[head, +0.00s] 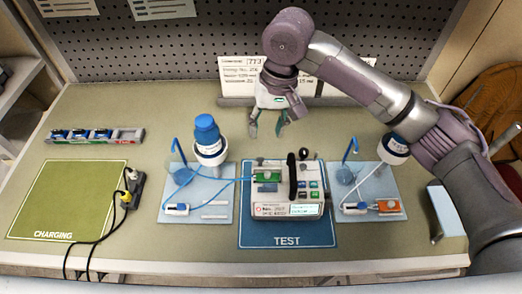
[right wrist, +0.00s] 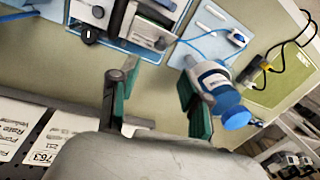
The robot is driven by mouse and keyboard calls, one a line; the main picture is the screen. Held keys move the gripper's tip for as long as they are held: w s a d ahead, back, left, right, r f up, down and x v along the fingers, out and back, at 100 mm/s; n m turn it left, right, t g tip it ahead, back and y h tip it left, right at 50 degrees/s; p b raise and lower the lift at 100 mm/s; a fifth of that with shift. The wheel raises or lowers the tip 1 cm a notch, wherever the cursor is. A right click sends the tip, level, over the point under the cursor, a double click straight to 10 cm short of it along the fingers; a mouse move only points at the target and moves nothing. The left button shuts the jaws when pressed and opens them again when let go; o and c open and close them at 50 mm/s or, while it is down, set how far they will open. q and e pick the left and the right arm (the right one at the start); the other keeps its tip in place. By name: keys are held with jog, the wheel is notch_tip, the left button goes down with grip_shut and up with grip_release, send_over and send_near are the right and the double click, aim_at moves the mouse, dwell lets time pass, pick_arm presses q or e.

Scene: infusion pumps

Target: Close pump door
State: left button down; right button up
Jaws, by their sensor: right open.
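The infusion pump (head: 262,196) stands on the blue TEST mat (head: 260,234) at mid-table. It has a green part at its upper left, buttons and a lit screen at the front, and a dark upright bar (head: 292,176) near its middle. I cannot tell clearly how far its door stands open. In the right wrist view the pump (right wrist: 150,30) shows partly, cut off by the top edge. My right gripper (head: 267,130) is open and empty above the table behind the pump, apart from it. Its two green-padded fingers (right wrist: 157,80) are spread in the wrist view. My left gripper is out of sight.
A blue-capped bottle (head: 207,138) stands left of the pump, with blue tubing running to the pump. Another bottle (head: 394,148) stands at right, partly behind my arm. White cards (head: 240,75) lean at the pegboard. A green CHARGING mat (head: 65,200) lies at left, with black cables beside it.

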jog(key=f, duration=0.3)
jog(key=a+f+p, duration=0.1)
jog(key=f, duration=0.6)
jog(key=shift+s+a+f+p, duration=0.1)
jog(key=shift+a+p, duration=0.1)
jog(key=shift+p, duration=0.15)
grip_shut()
